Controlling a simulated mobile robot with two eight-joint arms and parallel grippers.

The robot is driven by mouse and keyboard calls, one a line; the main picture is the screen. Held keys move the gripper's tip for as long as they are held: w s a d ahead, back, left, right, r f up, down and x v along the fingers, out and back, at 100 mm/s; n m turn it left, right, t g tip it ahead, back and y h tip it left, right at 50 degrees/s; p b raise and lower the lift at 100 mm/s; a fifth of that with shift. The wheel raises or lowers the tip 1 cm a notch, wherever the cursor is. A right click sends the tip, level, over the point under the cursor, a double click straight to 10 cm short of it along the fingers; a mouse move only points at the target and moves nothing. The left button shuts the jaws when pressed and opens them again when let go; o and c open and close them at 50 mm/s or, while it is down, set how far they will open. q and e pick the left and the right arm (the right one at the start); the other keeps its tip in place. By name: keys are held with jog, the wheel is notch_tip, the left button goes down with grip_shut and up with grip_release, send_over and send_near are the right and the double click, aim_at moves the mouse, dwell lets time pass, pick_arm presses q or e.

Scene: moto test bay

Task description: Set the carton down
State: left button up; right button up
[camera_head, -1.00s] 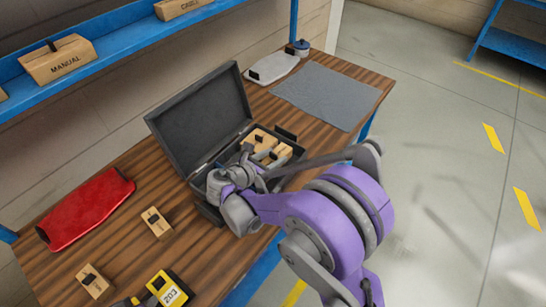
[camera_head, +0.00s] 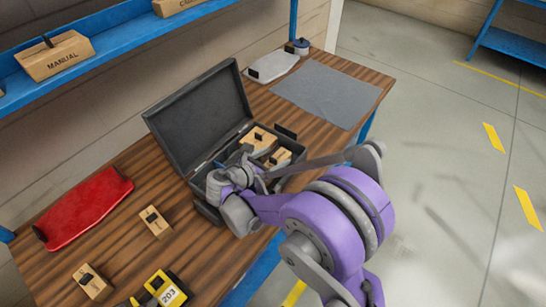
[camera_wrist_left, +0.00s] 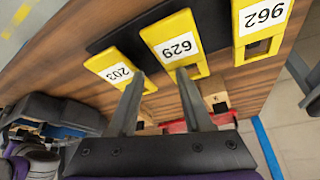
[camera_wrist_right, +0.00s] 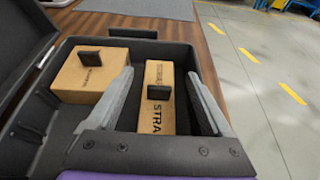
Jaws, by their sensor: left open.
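A brown carton marked "STRA…" (camera_wrist_right: 155,75) with a black tab stands in the open dark case (camera_head: 207,211). It also shows in the head view (camera_head: 280,157). My right gripper (camera_wrist_right: 160,85) is over the case, its two fingers open on either side of this carton, with gaps between them and it. A second, wider carton (camera_wrist_right: 95,75) with a black tab is in the case to its left. My left gripper (camera_wrist_left: 158,80) is open and empty above the table, near yellow tags numbered 203 (camera_wrist_left: 115,70) and 629 (camera_wrist_left: 173,45).
The case's raised lid (camera_head: 200,115) stands behind it. On the wooden table are a red object (camera_head: 85,208), two small cartons (camera_head: 155,222) (camera_head: 92,282) and a grey mat (camera_head: 325,95). A blue shelf (camera_head: 110,65) holds a "MANUAL" box (camera_head: 55,57).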

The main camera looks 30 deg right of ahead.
pick_arm(q)
jog(key=shift+r+p, duration=0.45)
jog(key=shift+r, duration=0.05)
pick_arm(e)
jog(key=shift+r, duration=0.5)
jog(key=v, duration=1.2)
jog(key=shift+r, duration=0.2)
pick_arm(q)
jog(key=shift+w, duration=0.1)
pick_arm(e)
jog(key=shift+w, duration=0.1)
